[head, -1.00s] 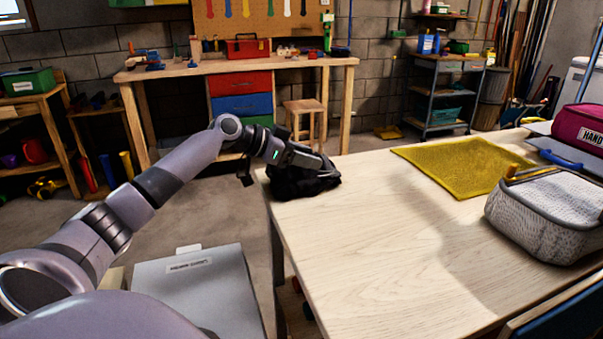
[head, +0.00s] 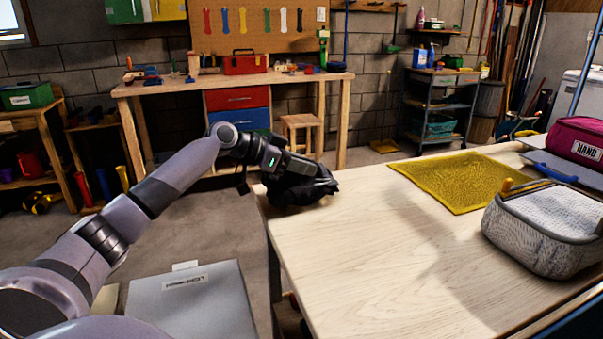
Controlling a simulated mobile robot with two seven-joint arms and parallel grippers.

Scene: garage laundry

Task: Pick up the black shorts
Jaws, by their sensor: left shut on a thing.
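The black shorts (head: 292,194) are a crumpled dark bundle at the far left corner of the light wooden table (head: 400,260). My left gripper (head: 308,173) reaches in from the left and is shut on the black shorts from above. The gripper covers part of the bundle, and its fingertips are hard to make out against the dark cloth. The bundle is at the tabletop; whether its underside touches the table cannot be told. My right gripper is not in view.
A yellow cloth (head: 462,180) lies flat on the table. A grey lidded bin (head: 195,305) stands left of the table. The table's middle is clear.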

